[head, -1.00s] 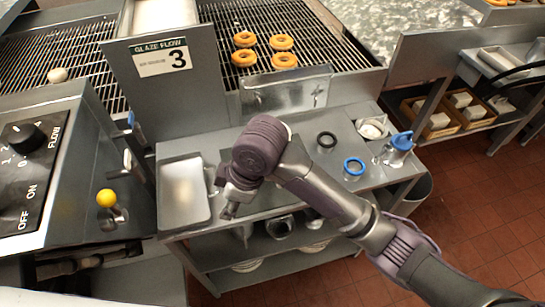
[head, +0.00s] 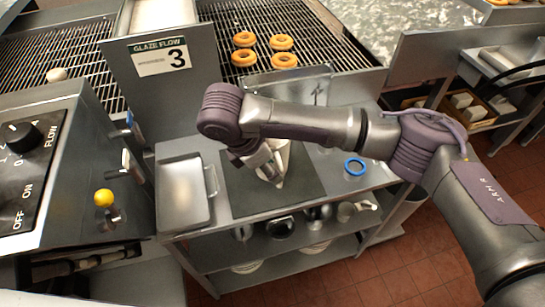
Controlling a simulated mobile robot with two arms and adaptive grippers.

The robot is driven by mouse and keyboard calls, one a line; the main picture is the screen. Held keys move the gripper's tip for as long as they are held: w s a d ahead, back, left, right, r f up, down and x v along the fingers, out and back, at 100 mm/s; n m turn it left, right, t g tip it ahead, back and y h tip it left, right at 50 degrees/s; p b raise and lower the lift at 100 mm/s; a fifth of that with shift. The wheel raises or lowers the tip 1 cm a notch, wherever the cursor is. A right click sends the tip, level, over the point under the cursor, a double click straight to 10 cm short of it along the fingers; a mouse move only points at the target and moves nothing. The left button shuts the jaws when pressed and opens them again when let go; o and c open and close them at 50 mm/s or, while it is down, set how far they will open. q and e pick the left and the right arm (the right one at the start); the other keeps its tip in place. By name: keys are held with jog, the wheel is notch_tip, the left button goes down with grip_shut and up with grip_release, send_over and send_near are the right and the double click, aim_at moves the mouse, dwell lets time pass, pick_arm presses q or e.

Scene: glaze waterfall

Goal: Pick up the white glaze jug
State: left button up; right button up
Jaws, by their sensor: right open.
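A white vessel that looks like the white glaze jug (head: 284,156) stands on the dark mat (head: 240,197) of the steel worktable, partly hidden behind my right arm and gripper. My right gripper (head: 272,174) points down right at the jug, overlapping it in the picture. The gripper is open; its fingers are small and partly merge with the jug, so I cannot tell whether they touch it or are around it. My left gripper is not in view.
A shallow metal tray (head: 183,195) lies left of the mat. A blue-rimmed container (head: 354,167) stands to the right. The glaze panel (head: 165,85) and the rack with several donuts (head: 244,39) are behind. Metal vessels sit on the lower shelf.

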aim_at(280, 184)
jog(key=x, duration=0.6)
jog(key=shift+d+f, duration=0.15)
jog(key=shift+f, duration=0.25)
grip_shut()
